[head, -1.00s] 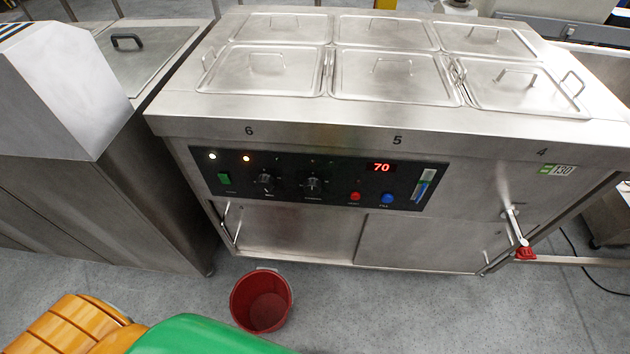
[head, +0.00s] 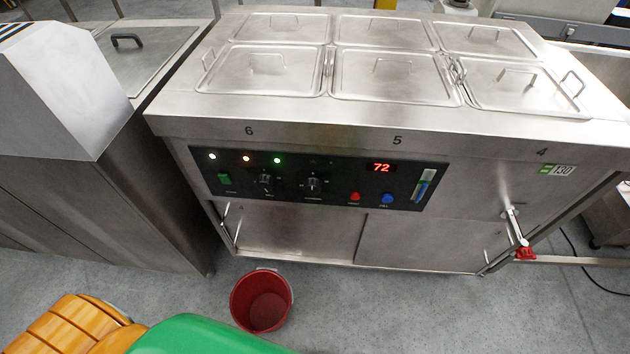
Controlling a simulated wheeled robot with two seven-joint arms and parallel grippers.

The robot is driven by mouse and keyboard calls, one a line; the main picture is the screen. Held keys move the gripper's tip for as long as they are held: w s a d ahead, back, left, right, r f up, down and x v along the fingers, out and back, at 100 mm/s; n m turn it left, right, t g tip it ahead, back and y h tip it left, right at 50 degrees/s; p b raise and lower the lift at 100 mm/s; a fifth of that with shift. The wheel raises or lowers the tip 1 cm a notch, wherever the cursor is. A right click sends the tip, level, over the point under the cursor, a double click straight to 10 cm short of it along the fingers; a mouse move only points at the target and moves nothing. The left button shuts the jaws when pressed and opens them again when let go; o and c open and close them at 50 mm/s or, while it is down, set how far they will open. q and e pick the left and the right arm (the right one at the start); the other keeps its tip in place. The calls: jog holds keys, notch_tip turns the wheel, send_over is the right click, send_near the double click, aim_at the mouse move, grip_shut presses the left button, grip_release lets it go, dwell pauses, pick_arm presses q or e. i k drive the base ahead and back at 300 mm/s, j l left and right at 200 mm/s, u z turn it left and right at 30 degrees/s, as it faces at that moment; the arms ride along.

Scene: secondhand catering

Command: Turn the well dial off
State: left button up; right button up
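The black control panel (head: 240,195) is on the front of a steel bain-marie (head: 480,190). It carries two dark dials, a left one (head: 266,180) and a right one (head: 313,186). The small labels under them are too small to read surely, so I cannot tell by label which is the well dial. Their exact settings are hard to read. The display (head: 381,168) shows a red 72. White (head: 212,156), amber (head: 246,158) and green (head: 277,160) lights are lit. Neither of my grippers is in view.
A green switch (head: 224,179), a red button (head: 355,197) and a blue button (head: 387,199) share the panel. A red bucket (head: 262,300) stands on the floor below. A drain tap with a red handle (head: 526,253) sticks out at right. Lidded pans cover the top.

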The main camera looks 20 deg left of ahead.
aim_at(265, 182)
jog(key=u, duration=1.05)
